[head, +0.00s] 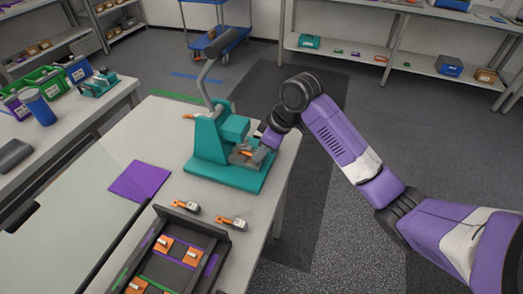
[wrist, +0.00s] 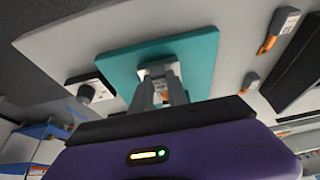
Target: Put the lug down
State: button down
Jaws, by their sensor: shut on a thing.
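My gripper (head: 250,155) is at the teal press (head: 208,145), low over the right part of its base plate. In the wrist view my gripper's fingers (wrist: 160,92) are shut on the lug (wrist: 158,69), a small grey piece just above or on the teal base plate (wrist: 205,62). I cannot tell whether the lug touches the plate. In the head view the lug is mostly hidden by the gripper and the press.
Two grey-and-orange lugs (head: 187,207) (head: 232,222) lie on the table in front of the press. A dark tray (head: 222,232) with orange pieces is nearer. A purple mat (head: 139,181) lies left. The press's lever (head: 205,78) rises above it.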

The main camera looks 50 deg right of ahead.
jog(key=shift+f, duration=0.15)
jog(key=c, duration=1.3)
grip_release()
jog(key=v, duration=1.2)
jog(key=shift+r, duration=0.25)
jog(key=shift+w, duration=0.1)
